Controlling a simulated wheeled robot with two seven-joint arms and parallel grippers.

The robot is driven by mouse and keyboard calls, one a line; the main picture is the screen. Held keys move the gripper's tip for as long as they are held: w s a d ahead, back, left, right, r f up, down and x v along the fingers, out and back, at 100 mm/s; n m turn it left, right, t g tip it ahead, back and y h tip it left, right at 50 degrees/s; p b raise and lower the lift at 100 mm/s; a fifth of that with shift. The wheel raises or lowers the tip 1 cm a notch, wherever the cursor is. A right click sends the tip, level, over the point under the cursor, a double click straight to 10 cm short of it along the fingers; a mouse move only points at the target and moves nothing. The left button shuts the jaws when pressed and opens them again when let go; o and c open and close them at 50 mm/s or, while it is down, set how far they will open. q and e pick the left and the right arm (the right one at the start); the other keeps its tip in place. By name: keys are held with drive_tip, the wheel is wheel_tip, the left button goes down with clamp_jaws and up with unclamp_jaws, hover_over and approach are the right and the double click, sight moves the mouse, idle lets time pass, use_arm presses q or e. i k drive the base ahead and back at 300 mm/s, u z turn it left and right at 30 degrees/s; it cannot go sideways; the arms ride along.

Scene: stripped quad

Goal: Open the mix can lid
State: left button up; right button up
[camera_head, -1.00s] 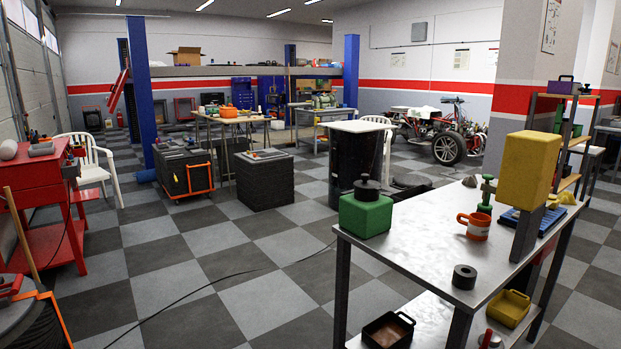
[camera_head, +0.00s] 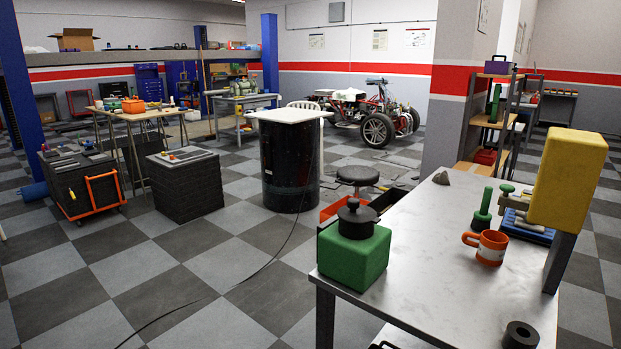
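A green box-shaped can (camera_head: 352,264) stands upright at the near left corner of the metal table (camera_head: 420,285). A round black lid (camera_head: 357,222) with a knob sits on top of it and looks shut. I take this for the mix can, but no label shows. Neither of my grippers shows in the head view.
An orange mug (camera_head: 490,247), a green stamp-like tool (camera_head: 482,215) and a black ring (camera_head: 520,335) are on the table. A yellow block on a grey post (camera_head: 567,178) rises at its right. A round stool (camera_head: 357,175) and black drum (camera_head: 287,165) stand behind. Checkered floor is open at left.

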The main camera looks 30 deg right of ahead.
sight(355, 213)
drive_tip(key=i, duration=3.2)
drive_tip(key=z, duration=3.55)
